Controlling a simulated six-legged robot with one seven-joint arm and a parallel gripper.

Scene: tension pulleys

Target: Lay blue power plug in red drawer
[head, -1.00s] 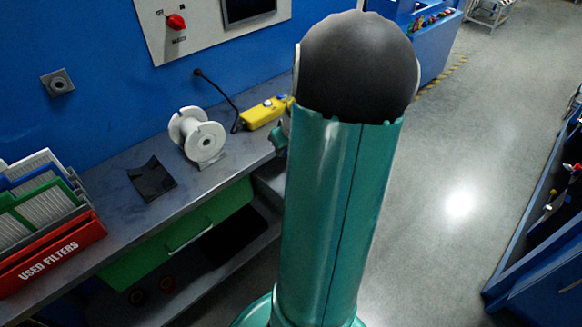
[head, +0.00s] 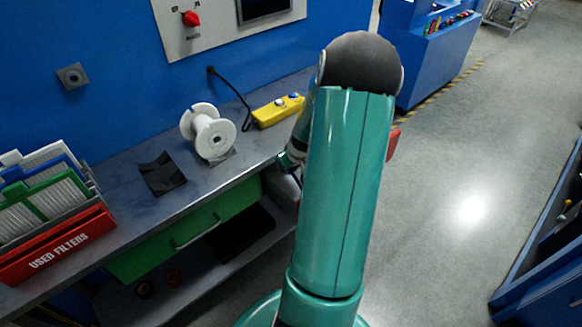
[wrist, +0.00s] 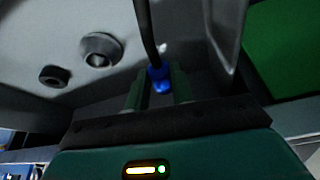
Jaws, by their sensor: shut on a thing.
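In the wrist view my gripper (wrist: 158,76) is shut on the blue power plug (wrist: 158,77), which sits between the two green fingers. A dark cable (wrist: 147,30) runs up from the plug. In the head view the gripper and plug are hidden behind my arm. A red block-like piece (head: 393,144) shows just right of my arm; it may be part of the red drawer, but most of it is hidden. A green drawer (head: 185,237) with a grey handle is under the bench, and a green surface shows at the right of the wrist view.
The bench (head: 120,205) holds a red used-filters box (head: 55,250), a black sheet (head: 160,175), a white spool (head: 213,133) and a yellow control box (head: 278,110). Two round sockets (wrist: 100,50) show in the wrist view.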

